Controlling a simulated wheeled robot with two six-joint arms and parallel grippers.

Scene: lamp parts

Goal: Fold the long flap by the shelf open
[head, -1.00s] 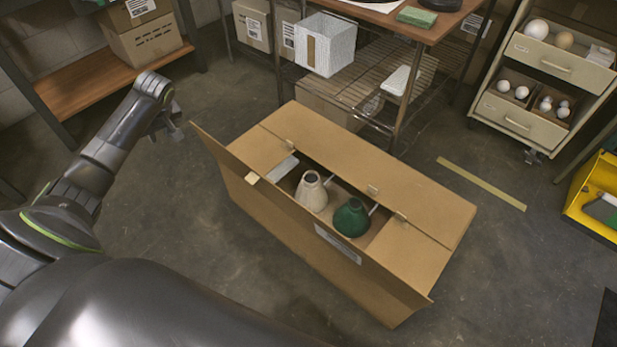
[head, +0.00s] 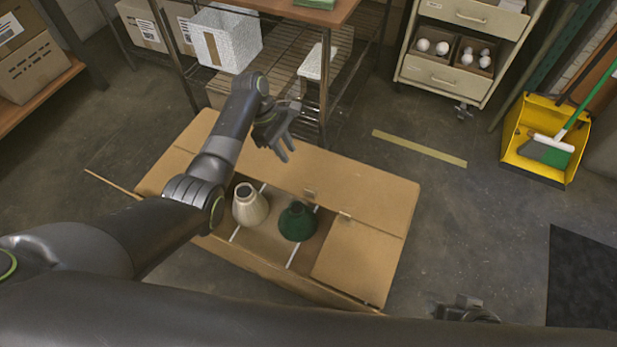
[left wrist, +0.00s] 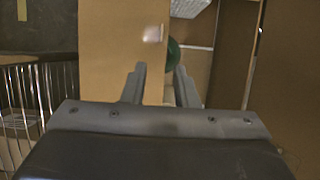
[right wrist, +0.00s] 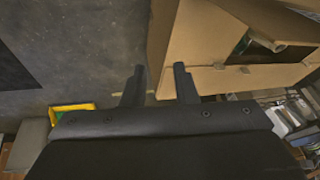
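The cardboard box stands on the floor, its long shelf-side flap (head: 350,185) lying roughly flat inward over part of the opening. Short flaps show at the right (head: 360,262) and left (head: 165,172). A cream shade (head: 250,206) and a green shade (head: 297,222) sit inside. My left gripper (head: 287,140) is over the shelf-side flap, open and empty; contact cannot be told. Its wrist view shows cardboard (left wrist: 115,35) and the green shade (left wrist: 173,55) beyond the fingers. My right gripper (head: 465,305) is right of the box; its wrist view shows open, empty fingers (right wrist: 160,85) near cardboard (right wrist: 205,80).
A wire shelf table (head: 325,80) stands close behind the box. A drawer cabinet (head: 455,50) and yellow dustpan (head: 515,150) are at the right. A black mat (head: 580,280) lies at lower right.

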